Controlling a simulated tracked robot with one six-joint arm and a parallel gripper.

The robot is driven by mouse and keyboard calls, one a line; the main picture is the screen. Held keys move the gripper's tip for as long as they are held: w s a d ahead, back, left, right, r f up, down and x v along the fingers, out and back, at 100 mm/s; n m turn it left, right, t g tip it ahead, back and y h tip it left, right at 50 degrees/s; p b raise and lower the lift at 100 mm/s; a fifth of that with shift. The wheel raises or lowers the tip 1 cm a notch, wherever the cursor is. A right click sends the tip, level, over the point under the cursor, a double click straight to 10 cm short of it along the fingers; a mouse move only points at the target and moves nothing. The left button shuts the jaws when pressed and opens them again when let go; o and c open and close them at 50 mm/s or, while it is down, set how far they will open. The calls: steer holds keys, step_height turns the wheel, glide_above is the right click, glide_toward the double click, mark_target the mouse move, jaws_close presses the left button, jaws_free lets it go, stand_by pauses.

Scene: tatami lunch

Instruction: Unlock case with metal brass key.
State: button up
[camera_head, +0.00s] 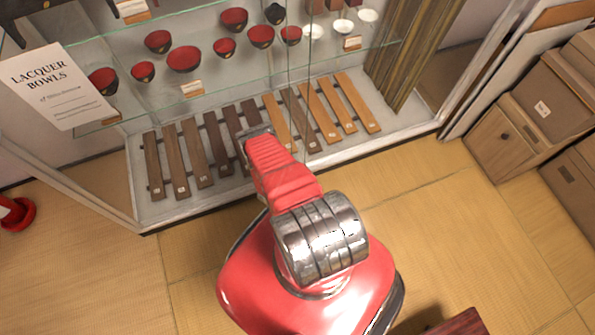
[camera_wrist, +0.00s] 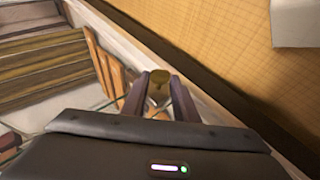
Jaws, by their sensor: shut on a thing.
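The glass display case (camera_head: 400,124) stands ahead in the head view, with lacquer bowls on glass shelves and wooden slats on its floor. My gripper (camera_head: 257,134) is at the case's front, low and near the middle; its tips are hard to make out there. In the wrist view my gripper (camera_wrist: 160,98) is shut on the brass key (camera_wrist: 160,76), whose rounded brass end shows between the two dark fingers. The rest of the key is hidden or too small to tell. The case's pale frame (camera_wrist: 112,38) runs beside the fingers. I cannot make out a lock.
A "LACQUER BOWLS" sign (camera_head: 57,86) is at the left. Brown boxes (camera_head: 548,108) are stacked at the right. A red object (camera_head: 18,214) stands on the floor at the far left. Bare tatami (camera_head: 440,235) lies in front of the case, right of my arm.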

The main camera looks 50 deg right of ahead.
steer(key=shift+a+f, duration=0.1)
steer(key=shift+a, duration=0.05)
steer(key=o, duration=1.1)
steer(key=shift+c, duration=0.2)
steer(key=v, duration=1.3)
steer(key=shift+a+r, duration=0.25)
steer(key=shift+w, duration=0.1)
steer(key=shift+c, duration=0.4)
